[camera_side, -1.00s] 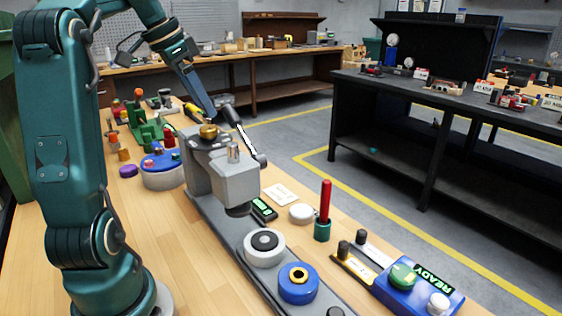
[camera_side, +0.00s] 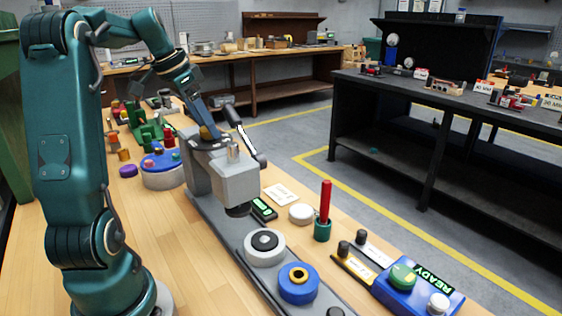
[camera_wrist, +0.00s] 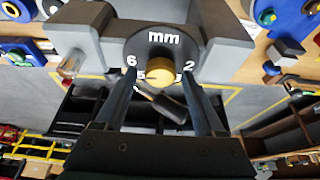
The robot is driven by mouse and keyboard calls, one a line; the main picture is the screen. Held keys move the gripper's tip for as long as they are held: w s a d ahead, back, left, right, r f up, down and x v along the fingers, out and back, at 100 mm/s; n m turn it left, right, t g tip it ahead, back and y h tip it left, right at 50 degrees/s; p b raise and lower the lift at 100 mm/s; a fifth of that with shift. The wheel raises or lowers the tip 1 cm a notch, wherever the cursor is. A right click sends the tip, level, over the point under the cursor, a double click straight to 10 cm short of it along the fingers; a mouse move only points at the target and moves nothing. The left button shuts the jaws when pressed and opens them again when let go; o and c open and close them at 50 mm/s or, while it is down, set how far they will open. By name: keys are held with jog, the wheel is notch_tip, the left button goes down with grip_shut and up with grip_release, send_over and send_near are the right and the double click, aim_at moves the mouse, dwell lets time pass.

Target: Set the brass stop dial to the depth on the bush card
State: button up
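The brass stop dial (camera_side: 206,132) sits on top of the grey press head (camera_side: 236,183). In the wrist view the brass knob (camera_wrist: 160,72) is centred on a dark round scale (camera_wrist: 163,42) marked "mm", with 6, 5 and 2 legible and another digit partly hidden. My gripper (camera_side: 207,137) is down at the dial in the side view. In the wrist view my gripper (camera_wrist: 159,76) is open, one finger on each side of the knob, with visible gaps. A white card (camera_side: 281,194) lies beside the press; its print is too small to read, and I cannot tell whether it is the bush card.
A black lever (camera_side: 243,136) rises right beside the dial. Along the bench are a small green display (camera_side: 263,209), a red rod in a green cup (camera_side: 324,210), a blue ring (camera_side: 298,283) and a blue READY box (camera_side: 418,288). The bench's front left is clear.

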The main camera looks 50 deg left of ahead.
grip_shut()
